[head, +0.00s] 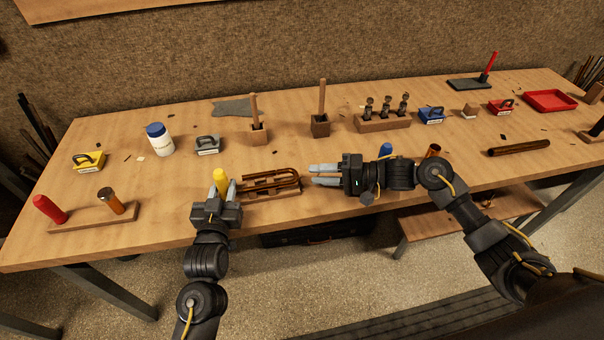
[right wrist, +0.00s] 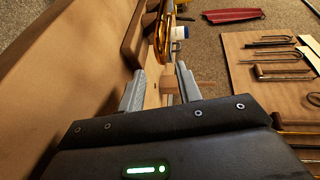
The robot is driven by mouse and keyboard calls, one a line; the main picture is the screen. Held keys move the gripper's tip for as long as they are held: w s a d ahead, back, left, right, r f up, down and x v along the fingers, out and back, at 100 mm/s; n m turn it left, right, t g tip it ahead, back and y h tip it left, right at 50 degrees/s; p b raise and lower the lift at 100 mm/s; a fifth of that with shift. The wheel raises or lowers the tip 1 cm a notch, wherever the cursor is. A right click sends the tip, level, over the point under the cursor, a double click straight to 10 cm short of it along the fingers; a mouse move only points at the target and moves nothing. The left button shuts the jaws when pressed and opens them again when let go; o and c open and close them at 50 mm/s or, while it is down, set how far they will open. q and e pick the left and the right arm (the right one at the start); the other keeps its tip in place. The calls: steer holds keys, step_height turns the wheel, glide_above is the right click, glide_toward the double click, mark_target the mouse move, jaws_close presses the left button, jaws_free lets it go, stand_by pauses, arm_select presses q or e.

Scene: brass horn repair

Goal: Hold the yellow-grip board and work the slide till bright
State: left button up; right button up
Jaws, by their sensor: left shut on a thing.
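The board (head: 268,190) lies near the table's front edge, with its yellow grip (head: 221,176) at the left end. My left gripper (head: 222,189) is shut on the yellow grip, partly hiding it. A U-shaped, brownish-copper slide (head: 290,173) lies on the board; it shows golden in the right wrist view (right wrist: 164,25). My right gripper (head: 313,174) is just right of the slide's bend, apart from it. In the right wrist view its fingers (right wrist: 160,90) stand apart with nothing held between them.
Yellow (head: 88,160), grey (head: 207,145), blue (head: 431,115) and red (head: 500,106) handled blocks stand on the table. A white bottle (head: 160,142) and two wooden holders with sticks (head: 257,132) (head: 320,127) stand behind the board. A blue-topped thing (head: 385,150) is behind my right wrist.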

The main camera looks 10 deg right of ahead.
steer(key=shift+v, duration=2.3)
arm_select(q)
steer(key=o, duration=1)
steer(key=shift+o, duration=0.2)
arm_select(e)
steer(key=shift+a, duration=0.1)
